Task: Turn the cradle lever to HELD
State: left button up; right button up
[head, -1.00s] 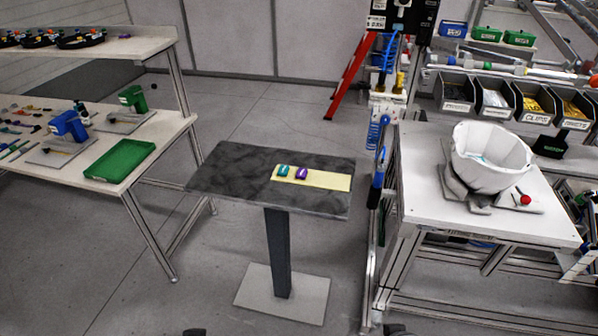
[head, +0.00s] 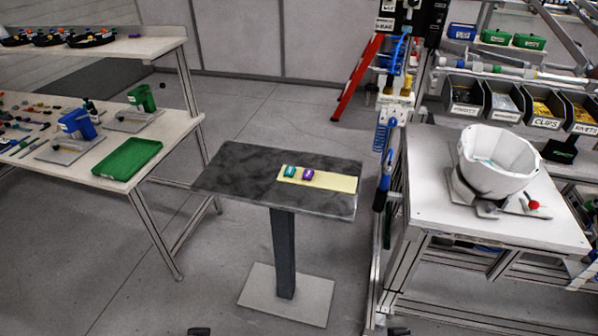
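A white helmet shell (head: 497,157) sits open side up in a grey cradle (head: 487,208) on the right-hand workbench. A small lever with a red knob (head: 533,205) stands at the cradle's front right. Any HELD marking is too small to read. Neither of my grippers can be seen in the head view.
The white workbench (head: 440,205) has a row of labelled bins (head: 503,101) behind the cradle. A dark pedestal table (head: 240,172) with a yellow strip (head: 335,181) stands mid-view. A tool rail with a blue coiled hose (head: 384,137) rises beside the workbench. Floor (head: 190,300) is free in front.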

aim_at(533, 204)
jog(key=z, duration=1.65)
